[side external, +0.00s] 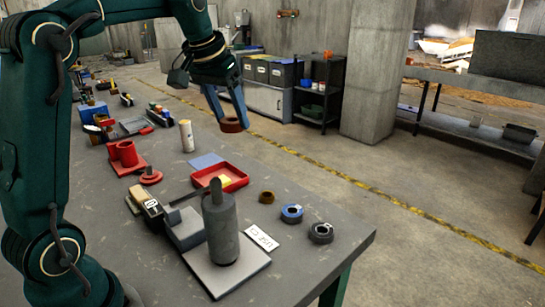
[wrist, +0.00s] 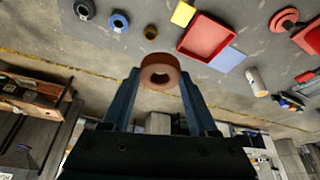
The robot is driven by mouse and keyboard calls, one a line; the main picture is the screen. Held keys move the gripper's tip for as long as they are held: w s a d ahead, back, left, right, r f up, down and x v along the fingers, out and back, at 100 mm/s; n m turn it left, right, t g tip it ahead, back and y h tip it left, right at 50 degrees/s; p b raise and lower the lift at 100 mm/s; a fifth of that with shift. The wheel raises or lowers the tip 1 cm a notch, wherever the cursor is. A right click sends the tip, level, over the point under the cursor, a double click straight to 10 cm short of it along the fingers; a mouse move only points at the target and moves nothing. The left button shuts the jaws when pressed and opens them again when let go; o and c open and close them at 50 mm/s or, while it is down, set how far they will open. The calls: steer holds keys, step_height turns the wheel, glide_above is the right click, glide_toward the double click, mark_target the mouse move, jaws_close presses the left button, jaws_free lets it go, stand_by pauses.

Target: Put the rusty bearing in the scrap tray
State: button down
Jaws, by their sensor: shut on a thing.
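My gripper (side external: 231,119) is shut on a rusty brown bearing (side external: 232,127), a thick ring held between the blue fingertips. It hangs in the air, well above the table. The wrist view also shows the bearing (wrist: 160,72) between the fingers, its hole visible. A shallow red tray (side external: 238,184) lies on the table, below the bearing in the side view. In the wrist view the tray (wrist: 207,38) is beyond the fingers to the upper right and its visible floor looks empty. A yellow piece (wrist: 183,13) and a blue card (wrist: 228,59) lie beside it.
A small brown ring (side external: 266,197), a blue ring (side external: 292,213) and a dark ring (side external: 321,233) lie near the table's right edge. A grey cylinder (side external: 221,230) stands on a plate in front. A pale upright cylinder (side external: 187,136) stands behind the tray.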

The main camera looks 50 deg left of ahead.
steer(key=s+a+f+n+g+y, duration=0.1)
steer(key=s+a+f+n, duration=0.2)
steer(key=a+f, duration=0.5)
steer(key=s+a+f+n+y, duration=0.1)
steer(key=s+a+f+n, duration=0.15)
steer(key=a, duration=0.95)
steer(key=w+d+f, duration=0.1)
steer(key=w+f, duration=0.1)
steer(key=w, duration=0.1)
steer(key=w+d+f, duration=0.2)
steer(key=w+f, duration=0.1)
steer(key=w+d+f, duration=0.2)
steer(key=w, duration=0.2)
steer(key=shift+f, duration=2.25)
steer(key=shift+f, duration=0.1)
steer(key=shift+c, duration=0.9)
jaws_free()
steer(key=shift+s, duration=0.1)
